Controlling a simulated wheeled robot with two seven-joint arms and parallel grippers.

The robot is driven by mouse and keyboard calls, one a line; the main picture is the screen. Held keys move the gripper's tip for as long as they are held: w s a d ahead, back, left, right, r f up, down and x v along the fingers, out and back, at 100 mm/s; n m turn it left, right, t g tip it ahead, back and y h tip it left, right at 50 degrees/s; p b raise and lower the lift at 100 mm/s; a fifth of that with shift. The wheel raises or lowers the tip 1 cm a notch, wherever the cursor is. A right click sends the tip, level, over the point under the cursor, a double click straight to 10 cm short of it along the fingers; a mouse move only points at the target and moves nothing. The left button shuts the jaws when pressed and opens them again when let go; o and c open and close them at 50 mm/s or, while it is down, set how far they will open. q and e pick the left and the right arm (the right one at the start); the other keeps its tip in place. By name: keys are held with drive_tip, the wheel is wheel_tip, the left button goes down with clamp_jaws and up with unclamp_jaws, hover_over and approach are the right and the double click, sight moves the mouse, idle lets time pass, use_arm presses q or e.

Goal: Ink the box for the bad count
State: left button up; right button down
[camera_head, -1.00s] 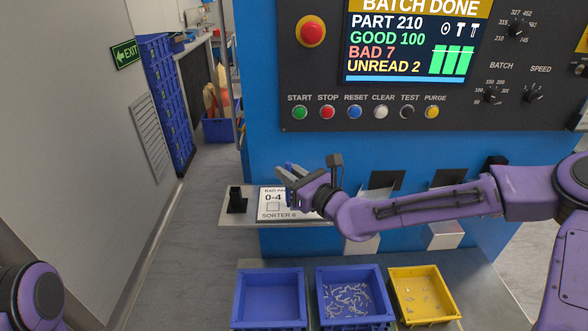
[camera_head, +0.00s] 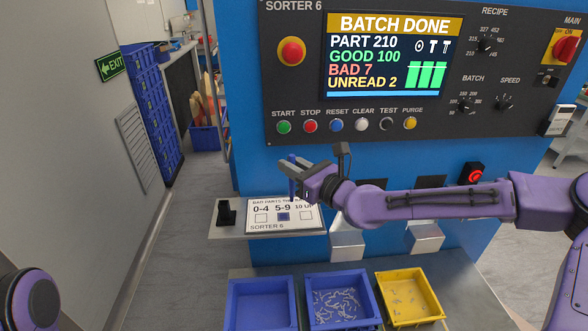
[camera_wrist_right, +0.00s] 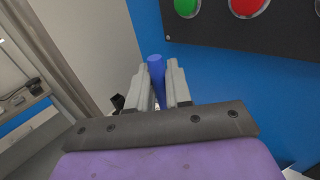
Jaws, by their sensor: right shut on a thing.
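My right gripper (camera_head: 298,172) is shut on a blue marker (camera_head: 292,186), held upright above the card's top edge; the wrist view shows the marker (camera_wrist_right: 156,68) between the two fingers. The white card (camera_head: 304,226) lies on a small shelf, with boxes under 0-4, 5-9 and 10 up. The box under 5-9 (camera_head: 283,216) is filled blue; the boxes under 0-4 (camera_head: 261,218) and 10 up (camera_head: 306,215) look white. The screen (camera_head: 390,57) reads BATCH DONE, GOOD 100, BAD 7, UNREAD 2. My left gripper is out of view.
A black holder (camera_head: 227,213) stands on the shelf (camera_head: 236,232) left of the card. Below are two blue bins, the left one (camera_head: 262,304) empty and the other (camera_head: 341,298) holding parts, and a yellow bin (camera_head: 409,295). Buttons (camera_head: 336,125) line the panel above.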

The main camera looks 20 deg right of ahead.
drive_tip(key=shift+a+r+p, duration=0.1)
drive_tip(key=shift+r+p, duration=0.5)
drive_tip(key=shift+r, duration=0.7)
